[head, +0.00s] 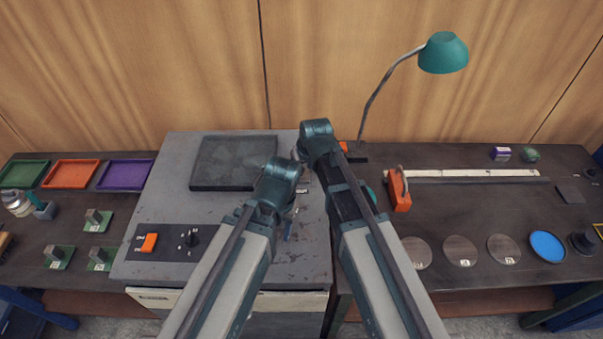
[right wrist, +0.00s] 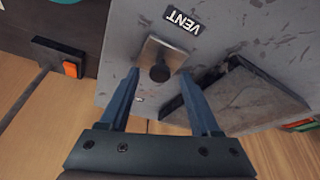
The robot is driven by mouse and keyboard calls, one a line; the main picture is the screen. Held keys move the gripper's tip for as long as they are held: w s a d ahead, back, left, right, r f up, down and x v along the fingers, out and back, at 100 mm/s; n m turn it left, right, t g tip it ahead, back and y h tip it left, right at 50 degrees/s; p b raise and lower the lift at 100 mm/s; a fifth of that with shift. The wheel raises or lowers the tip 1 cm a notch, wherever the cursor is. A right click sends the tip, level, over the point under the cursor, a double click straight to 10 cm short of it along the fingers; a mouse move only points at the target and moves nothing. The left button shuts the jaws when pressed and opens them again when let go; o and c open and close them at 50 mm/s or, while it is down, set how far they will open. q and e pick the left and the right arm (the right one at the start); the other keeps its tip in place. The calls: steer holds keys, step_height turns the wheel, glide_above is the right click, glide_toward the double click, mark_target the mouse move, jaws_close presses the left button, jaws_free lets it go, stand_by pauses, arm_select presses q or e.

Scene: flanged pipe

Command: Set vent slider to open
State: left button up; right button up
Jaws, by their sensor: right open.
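The vent slider shows in the right wrist view as a small metal plate (right wrist: 171,53) with a dark round knob (right wrist: 160,73). The knob is at the plate's end away from the VENT label (right wrist: 182,21), which reads upside down there. My right gripper (right wrist: 159,77) is open, with one finger on each side of the knob; I cannot tell whether they touch it. In the head view my arms hide most of the slider. My left gripper (head: 290,227) is mostly hidden behind its own arm; only a thin blue piece shows, so its jaws cannot be read.
The grey cabinet top (head: 150,215) carries a dark square slab (head: 235,163) and a control panel with an orange switch (head: 149,242). A teal lamp (head: 443,53) stands behind right. Coloured trays (head: 72,173) lie left; an orange-ended bar (head: 400,190) and several discs (head: 460,250) lie right.

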jaws_close()
stand_by(0.4)
stand_by(1.1)
